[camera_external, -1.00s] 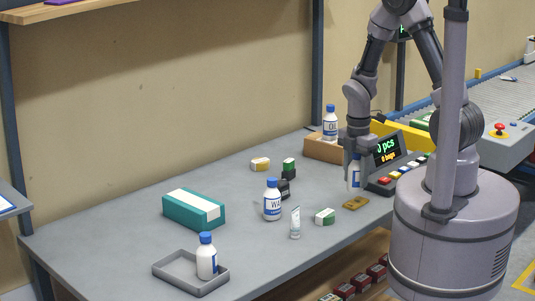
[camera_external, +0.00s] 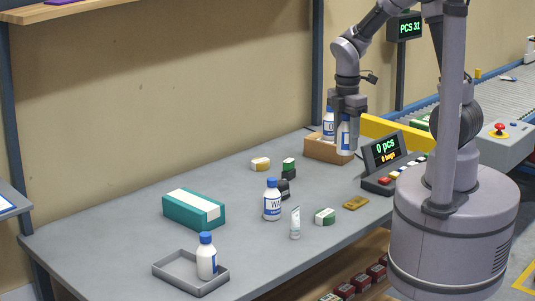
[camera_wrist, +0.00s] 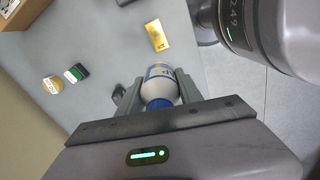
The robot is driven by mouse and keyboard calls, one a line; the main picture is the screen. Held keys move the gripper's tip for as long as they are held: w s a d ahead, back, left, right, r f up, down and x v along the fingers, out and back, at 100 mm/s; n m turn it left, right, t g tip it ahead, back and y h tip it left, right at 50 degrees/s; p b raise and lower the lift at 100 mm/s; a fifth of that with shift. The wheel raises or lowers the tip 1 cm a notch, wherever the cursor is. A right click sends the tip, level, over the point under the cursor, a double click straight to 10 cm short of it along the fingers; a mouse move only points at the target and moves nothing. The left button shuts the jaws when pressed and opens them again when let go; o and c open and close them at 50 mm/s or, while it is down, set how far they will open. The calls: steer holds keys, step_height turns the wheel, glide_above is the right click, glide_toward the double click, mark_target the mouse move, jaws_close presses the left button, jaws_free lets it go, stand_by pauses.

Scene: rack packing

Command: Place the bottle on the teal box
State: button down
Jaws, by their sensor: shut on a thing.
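My gripper (camera_external: 347,112) is shut on a white bottle with a blue label (camera_external: 344,137) and holds it upright above the table, in front of the cardboard box. In the wrist view the held bottle (camera_wrist: 160,85), with its blue cap, sits between the two fingers of my gripper (camera_wrist: 158,92). The teal box (camera_external: 193,210), with a white strip along its top, lies at the left of the table, well away from my gripper. Nothing stands on its top.
Other bottles stand in the grey tray (camera_external: 163,271), mid-table (camera_external: 272,200) and in the cardboard box (camera_external: 322,150). A counter panel (camera_external: 384,152) stands at right. Table around the teal box is clear.

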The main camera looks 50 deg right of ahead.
steer(key=w+a+m+p, duration=0.2)
steer(key=a, duration=0.9)
steer(key=w+a+m+p, duration=0.2)
steer(key=w+a, duration=0.1)
steer(key=a, duration=0.8)
steer(key=b, duration=0.2)
glide_above(216, 203)
step_height(216, 203, down, 7)
steer(key=shift+s+a, duration=0.1)
steer(key=shift+f+b, duration=1)
steer(key=shift+f, duration=0.85)
steer(key=c, duration=0.8)
jaws_free()
